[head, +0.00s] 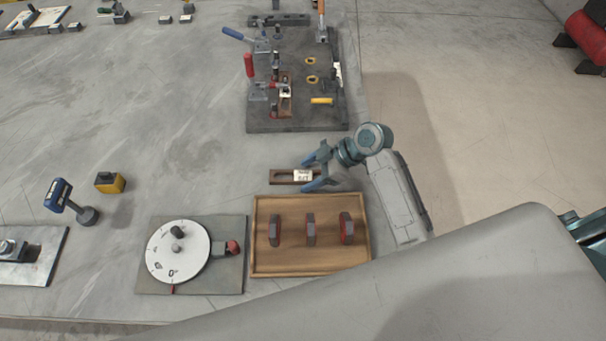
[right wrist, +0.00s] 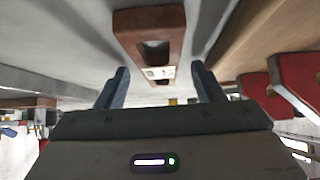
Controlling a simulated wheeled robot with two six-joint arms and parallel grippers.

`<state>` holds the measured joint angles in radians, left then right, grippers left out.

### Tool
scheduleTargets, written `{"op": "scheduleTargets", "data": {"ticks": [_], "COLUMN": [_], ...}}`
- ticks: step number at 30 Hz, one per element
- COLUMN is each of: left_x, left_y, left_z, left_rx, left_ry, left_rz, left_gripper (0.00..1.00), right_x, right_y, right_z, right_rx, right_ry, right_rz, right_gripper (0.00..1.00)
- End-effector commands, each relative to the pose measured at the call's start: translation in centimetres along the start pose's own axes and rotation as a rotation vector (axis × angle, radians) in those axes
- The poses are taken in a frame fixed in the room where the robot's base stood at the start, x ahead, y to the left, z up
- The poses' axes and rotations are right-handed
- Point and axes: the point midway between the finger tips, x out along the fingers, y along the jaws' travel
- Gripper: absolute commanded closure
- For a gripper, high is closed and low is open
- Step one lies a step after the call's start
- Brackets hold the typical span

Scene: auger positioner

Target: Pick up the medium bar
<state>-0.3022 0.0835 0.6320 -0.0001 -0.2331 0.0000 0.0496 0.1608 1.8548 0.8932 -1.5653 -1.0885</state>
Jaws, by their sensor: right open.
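A brown slotted bar (head: 281,177) with a white label lies flat on the grey table, just behind the wooden tray. It also shows in the right wrist view (right wrist: 150,22), running lengthwise away from the gripper. My right gripper (head: 306,173) is at the bar's right end, with its blue fingers apart, one on each side of the bar. In the right wrist view the open gripper (right wrist: 159,70) has the labelled end between its fingers. Whether the fingers touch the bar cannot be told. I cannot read a size on the label. My left gripper is not in view.
The wooden tray (head: 310,274) with three red-and-grey pieces lies just in front of the bar. A dark fixture plate (head: 310,122) with clamps stands behind it. A white dial (head: 160,262) on a plate is at the front left.

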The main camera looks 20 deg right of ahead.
Motion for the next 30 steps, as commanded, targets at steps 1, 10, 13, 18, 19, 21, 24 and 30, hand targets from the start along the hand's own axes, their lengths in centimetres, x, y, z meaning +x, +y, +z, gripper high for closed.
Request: {"op": "scheduleTargets", "data": {"ticks": [1, 10, 13, 18, 19, 21, 24, 30], "left_x": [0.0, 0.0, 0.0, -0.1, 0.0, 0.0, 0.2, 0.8], "left_y": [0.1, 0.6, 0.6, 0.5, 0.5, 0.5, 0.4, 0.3], "left_z": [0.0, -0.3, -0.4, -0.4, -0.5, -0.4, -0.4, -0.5], "left_rx": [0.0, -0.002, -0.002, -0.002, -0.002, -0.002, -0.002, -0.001], "left_ry": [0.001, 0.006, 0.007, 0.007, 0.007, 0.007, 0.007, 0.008], "left_rz": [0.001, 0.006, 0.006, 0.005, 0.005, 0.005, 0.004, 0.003], "left_gripper": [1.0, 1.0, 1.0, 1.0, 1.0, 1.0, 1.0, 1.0], "right_x": [0.0, 0.0, 0.0, -0.1, -0.1, -0.2, -0.8, -3.2], "right_y": [0.0, 0.0, 0.0, 0.0, 0.0, 0.1, 0.1, 0.2], "right_z": [0.0, 0.0, 0.0, -0.1, -0.1, -0.2, -0.8, -3.3], "right_rx": [0.0, 0.0, 0.0, -0.002, -0.002, -0.003, -0.005, -0.008], "right_ry": [0.0, 0.0, 0.0, 0.002, 0.002, 0.002, 0.003, 0.003], "right_rz": [0.0, 0.0, 0.0, 0.001, 0.001, 0.002, 0.003, 0.006], "right_gripper": [0.38, 0.83, 1.0, 1.0, 1.0, 1.0, 1.0, 1.0]}}
